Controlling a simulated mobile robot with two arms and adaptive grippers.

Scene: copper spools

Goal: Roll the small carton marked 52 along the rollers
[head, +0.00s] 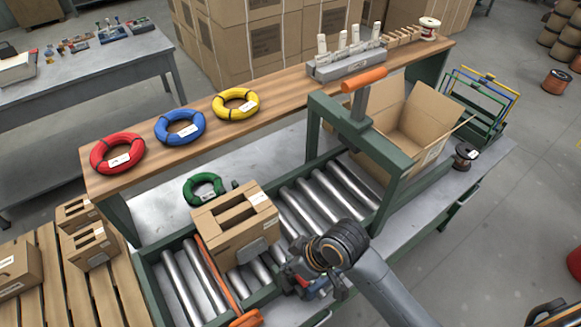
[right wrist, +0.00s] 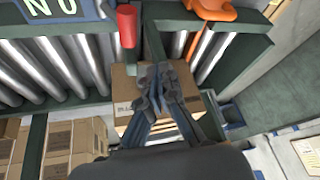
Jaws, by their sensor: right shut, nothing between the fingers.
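A small brown carton with slots in its top (head: 235,222) sits on the rollers (head: 318,205) of the green-framed conveyor. Its number cannot be read. My right gripper (head: 290,270) is at the carton's near right side, low over the conveyor. In the right wrist view, my right gripper (right wrist: 165,82) is shut and empty, its fingertips in front of a carton face (right wrist: 124,84) and hiding part of it. Whether they touch cannot be told. My left gripper is not in view.
An orange bar (head: 217,275) lies across the rollers left of the carton. A green gate with an orange handle (head: 364,79) spans the conveyor to the right, with an open carton (head: 400,125) beyond it. A wooden shelf with coloured coils (head: 180,127) runs behind.

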